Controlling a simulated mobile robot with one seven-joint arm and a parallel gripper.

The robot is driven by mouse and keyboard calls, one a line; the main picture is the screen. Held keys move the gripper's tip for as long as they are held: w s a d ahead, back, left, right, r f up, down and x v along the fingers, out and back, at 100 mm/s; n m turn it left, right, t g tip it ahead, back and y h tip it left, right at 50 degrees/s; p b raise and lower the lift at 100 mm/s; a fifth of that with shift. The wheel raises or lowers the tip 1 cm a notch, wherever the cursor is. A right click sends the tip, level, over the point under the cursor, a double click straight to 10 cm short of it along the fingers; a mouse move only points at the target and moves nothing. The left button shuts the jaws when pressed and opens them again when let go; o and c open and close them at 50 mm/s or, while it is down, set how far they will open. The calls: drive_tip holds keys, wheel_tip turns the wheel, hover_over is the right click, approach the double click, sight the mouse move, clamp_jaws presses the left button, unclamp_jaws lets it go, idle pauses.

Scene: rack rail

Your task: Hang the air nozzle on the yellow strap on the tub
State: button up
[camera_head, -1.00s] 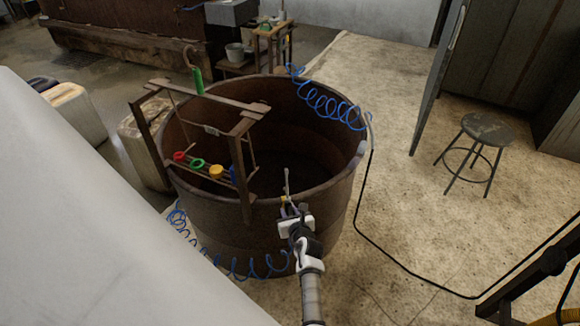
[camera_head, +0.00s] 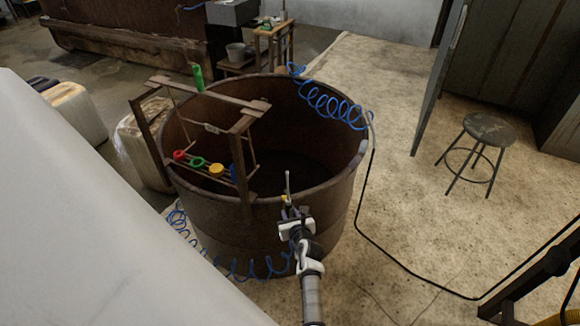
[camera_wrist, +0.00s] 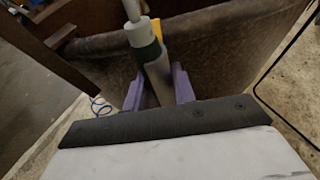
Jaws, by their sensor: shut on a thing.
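My gripper (camera_head: 288,212) is at the near rim of the rusty tub (camera_head: 315,215). In the wrist view its purple fingers (camera_wrist: 160,88) are shut on the air nozzle (camera_wrist: 147,50), a pale grey tube with a dark green band. The nozzle's thin tip (camera_head: 287,180) points up in the head view. A yellow piece (camera_wrist: 155,27) shows beside the nozzle; whether it belongs to it is unclear. A yellow loop (camera_head: 216,170), likely the yellow strap, is on the wooden frame at the tub's left, apart from my gripper.
Red (camera_head: 179,155) and green (camera_head: 197,162) loops and a blue piece share the wooden frame (camera_head: 247,122). A green cylinder (camera_head: 198,78) stands at its top. Blue coiled hose (camera_head: 245,272) runs below the near rim; another coil (camera_head: 330,103) hangs over the far rim. A stool (camera_head: 488,130) stands right.

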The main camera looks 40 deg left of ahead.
drive_tip(key=shift+f, duration=0.35)
drive_tip(key=shift+f, duration=0.1)
drive_tip(key=shift+f+b, duration=0.55)
drive_tip(key=shift+f, duration=0.1)
drive_tip(key=o, duration=0.8)
drive_tip(key=v, duration=1.4)
